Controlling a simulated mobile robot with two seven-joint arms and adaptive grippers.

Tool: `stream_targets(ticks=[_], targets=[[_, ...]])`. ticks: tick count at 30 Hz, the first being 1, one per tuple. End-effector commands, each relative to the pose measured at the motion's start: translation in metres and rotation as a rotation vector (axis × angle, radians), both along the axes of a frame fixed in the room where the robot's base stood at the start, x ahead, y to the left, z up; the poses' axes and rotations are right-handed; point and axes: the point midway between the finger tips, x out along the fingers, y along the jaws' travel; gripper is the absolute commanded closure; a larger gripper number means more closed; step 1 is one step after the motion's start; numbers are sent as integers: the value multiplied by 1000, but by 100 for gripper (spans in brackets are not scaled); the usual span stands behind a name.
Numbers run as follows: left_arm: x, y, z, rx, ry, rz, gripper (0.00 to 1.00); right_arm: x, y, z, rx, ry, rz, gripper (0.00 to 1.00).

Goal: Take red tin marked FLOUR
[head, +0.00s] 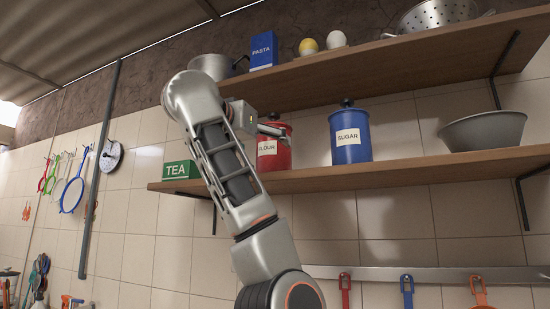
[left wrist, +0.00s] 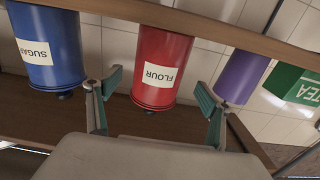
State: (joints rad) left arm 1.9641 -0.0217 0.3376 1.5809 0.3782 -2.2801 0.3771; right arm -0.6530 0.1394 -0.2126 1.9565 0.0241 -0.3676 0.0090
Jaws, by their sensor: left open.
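The red tin marked FLOUR (head: 279,157) stands on the lower wooden shelf in the head view, its left side partly behind my left arm. My left gripper (head: 270,128) is at the upper front of this tin. In the left wrist view, which is upside down, the red tin (left wrist: 160,58) appears between the two spread fingers of my open left gripper (left wrist: 160,86). I cannot tell whether a finger touches it. Its dark lid knob is mostly hidden there. My right gripper is not in view.
A blue SUGAR tin (head: 350,138) stands right of the red one. A purple tin (left wrist: 242,78) and a green TEA box (head: 181,170) are on its other side. A metal bowl (head: 484,131) sits further right. The upper shelf (head: 400,57) runs above, carrying several items.

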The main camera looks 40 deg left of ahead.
Motion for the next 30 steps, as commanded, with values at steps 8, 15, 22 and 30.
stream_targets(ticks=[8,15,22,30], targets=[[35,11,3,2,4,2,20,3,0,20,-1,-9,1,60],[52,15,1,2,2,0,20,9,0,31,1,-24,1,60],[52,15,1,1,1,-1,30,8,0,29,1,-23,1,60],[51,15,2,2,-2,-2,71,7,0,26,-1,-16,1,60]])
